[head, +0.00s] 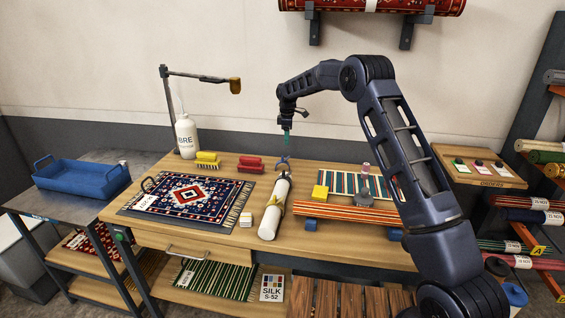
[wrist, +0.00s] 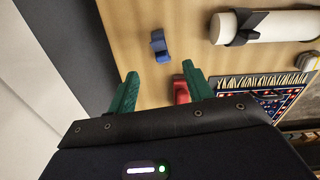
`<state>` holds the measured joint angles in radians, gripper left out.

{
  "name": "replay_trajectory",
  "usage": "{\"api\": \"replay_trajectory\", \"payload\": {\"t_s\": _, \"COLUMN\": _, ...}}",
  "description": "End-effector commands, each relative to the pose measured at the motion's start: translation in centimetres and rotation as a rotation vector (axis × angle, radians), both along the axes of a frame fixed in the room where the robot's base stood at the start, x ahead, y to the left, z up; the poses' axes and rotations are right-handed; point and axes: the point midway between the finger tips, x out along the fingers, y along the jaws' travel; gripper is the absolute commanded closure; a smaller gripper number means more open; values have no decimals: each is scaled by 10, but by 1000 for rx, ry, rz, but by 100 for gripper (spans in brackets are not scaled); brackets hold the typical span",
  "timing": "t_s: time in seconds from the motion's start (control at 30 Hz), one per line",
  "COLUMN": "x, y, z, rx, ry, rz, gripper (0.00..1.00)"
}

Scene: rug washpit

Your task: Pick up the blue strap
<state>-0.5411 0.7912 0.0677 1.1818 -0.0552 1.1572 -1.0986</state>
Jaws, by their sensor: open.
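The blue strap (head: 283,164) is a small looped piece on the wooden bench, just beyond the far end of a white roll. It also shows in the wrist view (wrist: 159,46), alone on bare wood, ahead of my fingers. My gripper (head: 286,137) points down above the bench, over the area around the strap. In the wrist view my gripper (wrist: 160,84) shows two green fingers spread apart with nothing between them. The strap is apart from both fingers.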

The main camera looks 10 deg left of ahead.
Motion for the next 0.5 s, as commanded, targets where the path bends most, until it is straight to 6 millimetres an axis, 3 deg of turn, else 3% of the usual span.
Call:
{"api": "replay_trajectory", "payload": {"t_s": 0.2, "x": 3, "y": 21, "z": -24, "rx": -5, "ry": 11, "rz": 53, "gripper": 49}}
{"api": "replay_trajectory", "payload": {"t_s": 0.5, "x": 1, "y": 22, "z": -53, "rx": -7, "ry": 14, "rz": 57, "gripper": 49}}
